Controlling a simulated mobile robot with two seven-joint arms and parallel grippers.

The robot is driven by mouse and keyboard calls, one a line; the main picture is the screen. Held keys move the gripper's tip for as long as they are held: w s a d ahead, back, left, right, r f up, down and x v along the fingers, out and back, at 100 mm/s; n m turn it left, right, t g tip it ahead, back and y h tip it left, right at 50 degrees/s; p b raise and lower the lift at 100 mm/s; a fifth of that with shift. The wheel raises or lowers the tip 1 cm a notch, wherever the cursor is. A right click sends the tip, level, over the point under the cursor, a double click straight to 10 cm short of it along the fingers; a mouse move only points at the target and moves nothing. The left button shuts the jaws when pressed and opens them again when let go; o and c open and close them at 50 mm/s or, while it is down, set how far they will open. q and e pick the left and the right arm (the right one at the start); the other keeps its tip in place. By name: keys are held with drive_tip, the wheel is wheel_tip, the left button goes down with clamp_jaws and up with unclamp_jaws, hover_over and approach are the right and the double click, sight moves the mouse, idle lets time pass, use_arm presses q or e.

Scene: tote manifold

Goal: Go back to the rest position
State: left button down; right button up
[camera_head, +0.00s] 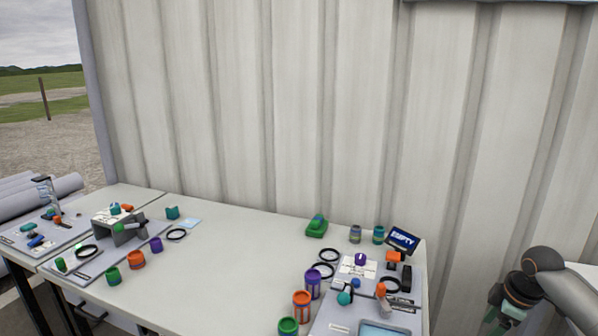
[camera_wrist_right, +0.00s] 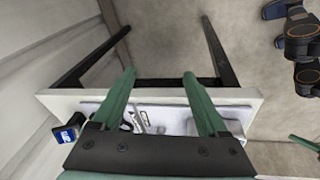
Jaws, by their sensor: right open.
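My right gripper (camera_wrist_right: 159,76) is open and empty in the right wrist view, its two green fingers apart. Below it shows the edge of the worktable (camera_wrist_right: 255,108) and part of a grey board behind the fingers. In the head view my right arm comes in at the lower right, beside the table's right end (camera_head: 430,280) and apart from it. The green gripper there is partly cut off by the frame edge. My left gripper does not show in the head view.
Black table legs (camera_wrist_right: 215,50) show in the wrist view. The table's middle (camera_head: 240,270) is mostly clear.

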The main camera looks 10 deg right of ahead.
drive_tip(key=s+a+f+t+h, duration=0.1)
drive_tip(key=s+f+t, duration=0.1)
drive_tip(key=s+f, duration=0.45)
drive_tip(key=s+a+f+t+h, duration=0.15)
drive_tip(key=s+f, duration=0.25)
drive_tip(key=f, duration=0.6)
drive_tip(key=s+a+f+t+y, duration=0.2)
drive_tip(key=s+a+f+y, duration=0.1)
drive_tip(key=s+a, duration=0.75)
drive_tip(key=s+a+f+m+t+y, duration=0.15)
drive_tip(key=a+m, duration=0.65)
drive_tip(key=a, duration=0.9)
drive_tip(key=r+p, duration=0.3)
drive_tip(key=s+r+p, duration=0.1)
drive_tip(key=r+p, duration=0.1)
drive_tip(key=shift+d+r, duration=0.15)
drive_tip(key=shift+d, duration=0.15)
